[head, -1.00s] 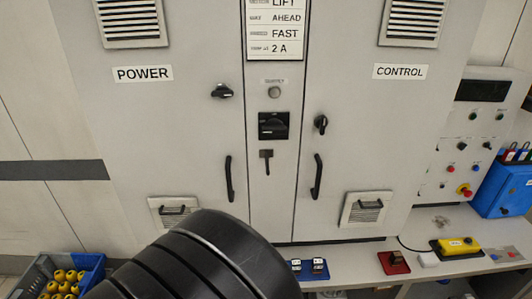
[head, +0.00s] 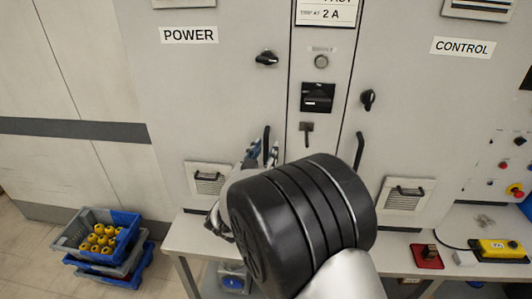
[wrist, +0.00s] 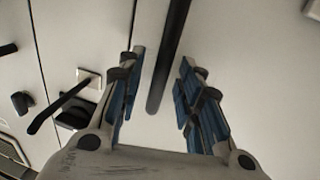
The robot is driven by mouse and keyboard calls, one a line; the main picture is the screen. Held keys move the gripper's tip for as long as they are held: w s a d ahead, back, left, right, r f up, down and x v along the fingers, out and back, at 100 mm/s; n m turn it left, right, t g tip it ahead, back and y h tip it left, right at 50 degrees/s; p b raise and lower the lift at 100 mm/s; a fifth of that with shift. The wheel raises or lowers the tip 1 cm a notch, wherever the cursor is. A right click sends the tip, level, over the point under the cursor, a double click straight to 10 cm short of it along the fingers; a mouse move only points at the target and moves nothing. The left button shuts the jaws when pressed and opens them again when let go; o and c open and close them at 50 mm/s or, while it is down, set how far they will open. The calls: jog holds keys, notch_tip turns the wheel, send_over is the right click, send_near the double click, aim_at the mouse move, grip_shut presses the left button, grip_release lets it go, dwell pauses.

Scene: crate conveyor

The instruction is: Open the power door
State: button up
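The power door (head: 215,95), under the POWER label (head: 189,35), looks shut and flush with the cabinet front. Its black knob (head: 266,58) lies roughly horizontal. Its black vertical handle (head: 266,138) shows only at its upper part in the head view; my gripper and wrist hide the rest. My gripper (head: 262,153) is at the handle with its fingers apart. In the wrist view the handle (wrist: 172,45) runs between the two blue-padded fingers of my gripper (wrist: 162,60), with a gap visible on both sides, and its end shows between them.
The control door (head: 415,110) is to the right, with its own knob (head: 368,99) and handle (head: 359,150). A middle panel holds a black switch (head: 317,97). A bench (head: 190,240) runs below the cabinet. Stacked crates (head: 70,235) with yellow parts stand on the floor at left.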

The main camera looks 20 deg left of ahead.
jog(key=shift+w, duration=0.5)
grip_shut()
dwell(0.5)
